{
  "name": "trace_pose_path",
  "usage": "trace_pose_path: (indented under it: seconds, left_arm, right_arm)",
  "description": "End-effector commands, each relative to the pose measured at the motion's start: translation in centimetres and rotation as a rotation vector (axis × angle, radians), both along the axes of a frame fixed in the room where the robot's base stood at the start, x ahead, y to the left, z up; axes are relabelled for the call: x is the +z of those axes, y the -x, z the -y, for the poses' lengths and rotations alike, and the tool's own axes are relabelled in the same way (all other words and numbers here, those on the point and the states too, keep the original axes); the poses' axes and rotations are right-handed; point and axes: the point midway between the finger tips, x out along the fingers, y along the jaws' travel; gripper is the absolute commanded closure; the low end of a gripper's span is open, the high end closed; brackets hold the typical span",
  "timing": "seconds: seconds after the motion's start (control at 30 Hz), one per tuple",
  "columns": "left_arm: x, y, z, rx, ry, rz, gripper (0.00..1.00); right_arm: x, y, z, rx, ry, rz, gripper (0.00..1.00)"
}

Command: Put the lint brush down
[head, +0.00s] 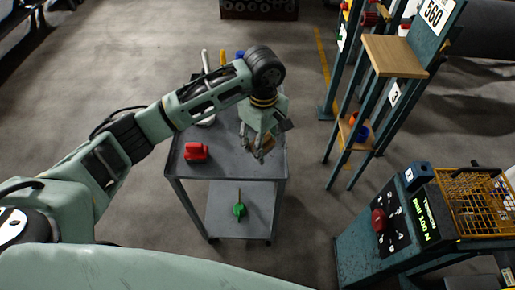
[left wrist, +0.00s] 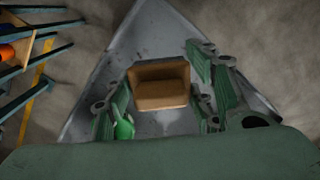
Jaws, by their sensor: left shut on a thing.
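My left gripper (head: 262,146) is above the right part of the grey cart's top (head: 228,170). It is shut on a tan-brown, blocky thing, which I take to be the lint brush (left wrist: 160,86). In the left wrist view the brush sits between the two green fingers (left wrist: 164,96), with the grey cart surface behind it. I cannot tell how far the brush is above the cart top. My right gripper is not in view.
A red object (head: 196,151) lies on the cart top at left. Upright handles (head: 206,62) stand at the cart's back, partly behind my arm. A green object (head: 239,209) is on the lower shelf. A teal rack (head: 366,105) and a test bench (head: 365,238) stand to the right.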

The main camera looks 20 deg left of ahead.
Motion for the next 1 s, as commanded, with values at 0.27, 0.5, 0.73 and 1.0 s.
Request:
trace_pose_path:
  seconds: [0.27, 0.5, 0.73, 1.0]
  left_arm:
    - [-1.5, 0.1, -1.6, -0.002, 0.002, 0.0, 0.78]
    - [-4.7, 0.1, -1.5, -0.002, 0.002, -0.002, 0.78]
    - [-5.0, 0.0, -1.5, -0.003, 0.001, 0.003, 0.78]
    - [-5.3, 0.0, -1.6, -0.003, 0.002, 0.001, 0.41]
  right_arm:
    - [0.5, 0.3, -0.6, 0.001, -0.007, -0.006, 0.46]
    - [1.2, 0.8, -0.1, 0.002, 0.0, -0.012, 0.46]
    - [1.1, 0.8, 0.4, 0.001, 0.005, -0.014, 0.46]
    - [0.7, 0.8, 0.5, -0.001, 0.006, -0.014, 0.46]
